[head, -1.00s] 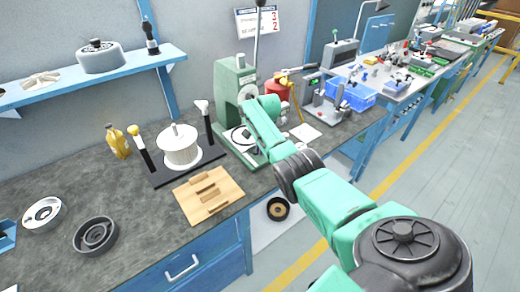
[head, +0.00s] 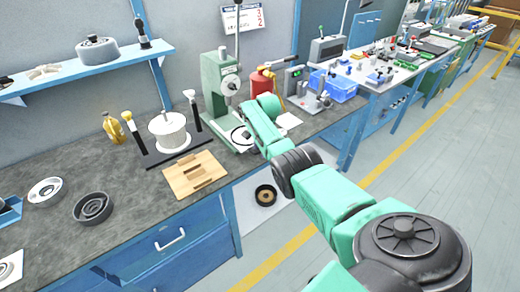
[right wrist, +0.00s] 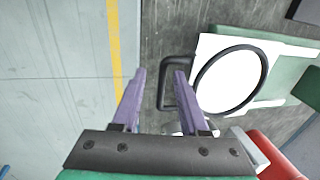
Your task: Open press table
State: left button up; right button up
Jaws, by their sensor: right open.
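The green press (head: 216,80) stands on the bench with its lever upright. Its table, a white plate with a black ring (head: 238,137), sits at the press base, partly hidden by my right arm. In the right wrist view the white plate (right wrist: 213,50) carries the black ring, and a black loop handle (right wrist: 163,85) sticks out from its left side. My right gripper (right wrist: 160,74) is open and empty. In that view the handle's outer bar appears between its two purple fingertips; I cannot tell whether they touch. My left gripper is not in view.
A wooden block board (head: 194,175), a white spool on a black stand (head: 168,132) and a yellow bottle (head: 113,127) stand left of the press. A red container (head: 261,82) and a blue bin (head: 336,88) are to its right. The floor in front is clear.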

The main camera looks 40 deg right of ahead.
jog(key=shift+r+p, duration=0.3)
jog(key=shift+r, duration=0.1)
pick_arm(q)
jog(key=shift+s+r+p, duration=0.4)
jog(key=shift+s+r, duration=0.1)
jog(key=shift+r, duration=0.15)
pick_arm(e)
notch_tip(320, 180, up, 14)
jog(key=s, duration=0.3)
jog(key=shift+f, duration=0.25)
